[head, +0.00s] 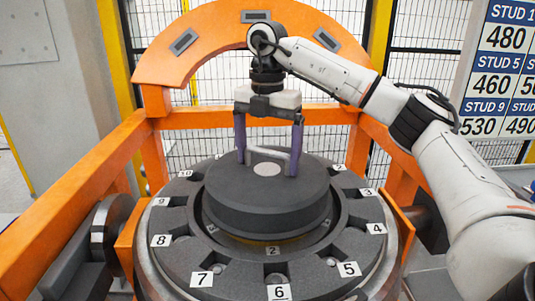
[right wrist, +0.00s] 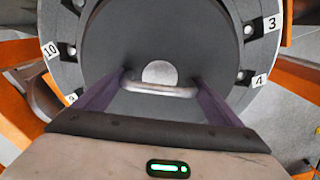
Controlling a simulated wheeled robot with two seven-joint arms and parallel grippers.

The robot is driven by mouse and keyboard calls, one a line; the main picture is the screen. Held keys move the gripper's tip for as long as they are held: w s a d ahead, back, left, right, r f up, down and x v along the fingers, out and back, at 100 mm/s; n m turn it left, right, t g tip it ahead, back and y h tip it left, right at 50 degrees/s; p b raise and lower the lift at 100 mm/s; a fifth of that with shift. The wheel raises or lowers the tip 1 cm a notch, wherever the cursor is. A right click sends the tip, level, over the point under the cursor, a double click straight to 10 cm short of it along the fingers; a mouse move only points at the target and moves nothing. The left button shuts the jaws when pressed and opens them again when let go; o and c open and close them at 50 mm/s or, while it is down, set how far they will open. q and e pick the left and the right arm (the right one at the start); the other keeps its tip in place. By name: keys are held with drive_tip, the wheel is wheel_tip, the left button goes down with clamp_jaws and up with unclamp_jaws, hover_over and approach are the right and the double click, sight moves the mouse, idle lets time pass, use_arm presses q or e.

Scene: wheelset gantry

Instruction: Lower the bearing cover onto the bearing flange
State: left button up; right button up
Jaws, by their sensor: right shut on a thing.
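The bearing cover (head: 267,196) is a dark grey round disc with a light round spot and a silver bar handle on top. My right gripper (head: 268,163) is shut on its handle from above, with one purple finger at each end of the bar. In the right wrist view the cover (right wrist: 165,55) fills the middle, and the gripper (right wrist: 160,88) spans the handle. The bearing flange (head: 190,256) is the dark ring with numbered white labels around the cover. The cover sits inside the ring's opening, its top above the ring; the contact beneath is hidden. My left gripper is not in view.
An orange gantry frame (head: 185,42) arches behind the flange, with orange beams at both sides. A wire fence stands behind it. A blue and white stud board (head: 503,70) is at the right. A dark round part (head: 112,225) sits left of the flange.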

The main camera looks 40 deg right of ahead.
sight(267, 169)
drive_tip(key=shift+f+b, duration=0.8)
drive_tip(key=shift+f, duration=0.75)
drive_tip(key=o, duration=1.6)
drive_tip(key=shift+o, duration=0.2)
wheel_tip(267, 169, up, 10)
drive_tip(key=p, duration=0.3)
drive_tip(key=shift+r, duration=0.2)
